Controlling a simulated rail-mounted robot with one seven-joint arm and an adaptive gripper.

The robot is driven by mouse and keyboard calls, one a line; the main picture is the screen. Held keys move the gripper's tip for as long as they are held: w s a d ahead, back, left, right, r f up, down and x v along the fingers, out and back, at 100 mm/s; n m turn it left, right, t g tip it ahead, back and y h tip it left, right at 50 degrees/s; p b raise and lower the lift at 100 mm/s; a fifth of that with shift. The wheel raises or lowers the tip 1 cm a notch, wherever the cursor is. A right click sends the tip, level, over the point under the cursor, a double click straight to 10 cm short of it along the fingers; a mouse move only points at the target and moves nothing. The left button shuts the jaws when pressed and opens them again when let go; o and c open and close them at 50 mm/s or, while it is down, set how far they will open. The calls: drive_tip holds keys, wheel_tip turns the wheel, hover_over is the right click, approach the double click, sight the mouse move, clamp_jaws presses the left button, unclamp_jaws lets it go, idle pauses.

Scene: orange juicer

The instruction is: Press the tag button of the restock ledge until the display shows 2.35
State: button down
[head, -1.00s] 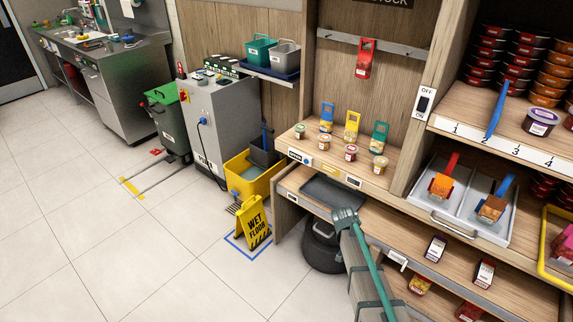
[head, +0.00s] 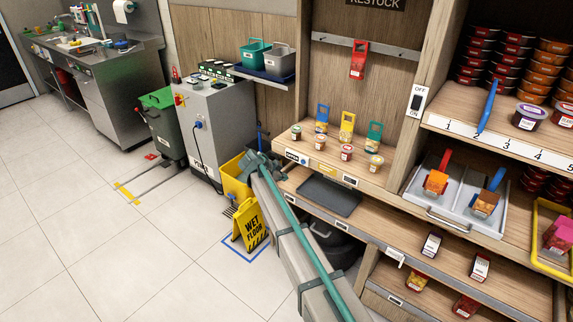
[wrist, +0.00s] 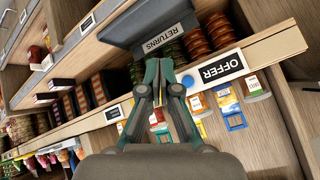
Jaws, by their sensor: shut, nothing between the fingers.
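The restock ledge (head: 332,157) is a wooden shelf right of centre in the head view, below the RESTOCK sign (head: 377,3). The digits are too small to read. My gripper (head: 252,162) is left of the ledge's left end, in front of the yellow bin, apart from the button. Its teal fingers (wrist: 162,72) are shut and empty in the wrist view.
Small jars (head: 347,152) and hook-topped packs (head: 346,126) stand on the ledge. A dark tray (head: 328,196) lies on the shelf below. A yellow wet-floor sign (head: 250,222) stands in front of the yellow bin (head: 236,178). Floor at left is open. The wrist view shows an OFFER label (wrist: 221,69).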

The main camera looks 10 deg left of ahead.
sight(303, 162)
drive_tip(key=shift+d+m, duration=0.3)
drive_tip(key=shift+m, duration=0.7)
drive_tip(key=shift+w+r, duration=0.1)
drive_tip(key=shift+w, duration=0.05)
drive_tip(key=w+d+p, duration=0.1)
drive_tip(key=w+d, duration=0.3)
drive_tip(key=w, duration=0.3)
drive_tip(key=shift+w+d+p, duration=0.2)
drive_tip(key=shift+p, duration=0.15)
drive_tip(key=shift+w+d+b, duration=0.15)
drive_tip(key=shift+w+b, duration=0.15)
drive_tip(key=shift+b, duration=0.3)
idle(0.6)
